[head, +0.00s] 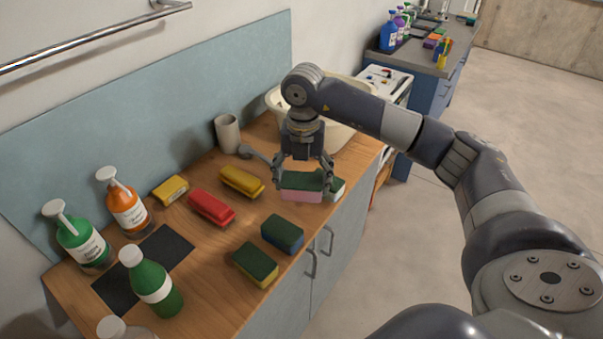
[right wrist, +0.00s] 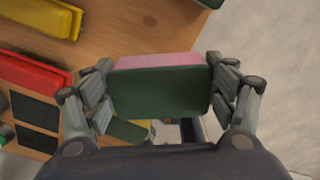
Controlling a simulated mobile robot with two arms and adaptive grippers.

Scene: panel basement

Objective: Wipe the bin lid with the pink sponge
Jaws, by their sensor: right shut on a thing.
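The pink sponge (head: 302,195) has a dark green scouring top and is at the right front part of the wooden counter. My right gripper (head: 302,182) points down with its fingers on both ends of the sponge. In the right wrist view, the sponge (right wrist: 160,92) sits between the two fingers, green side toward the camera and a pink edge showing. I cannot tell whether the sponge touches the counter. I cannot make out a bin lid in either view. My left gripper is not in view.
Another green-topped sponge (head: 337,187) is right beside the pink one. Blue (head: 283,234) and yellow (head: 255,264) sponges, a red brush (head: 211,207) and several bottles stand left on the counter (head: 205,265). A cream basin (head: 274,102) is behind my gripper. Floor (head: 420,210) lies open to the right.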

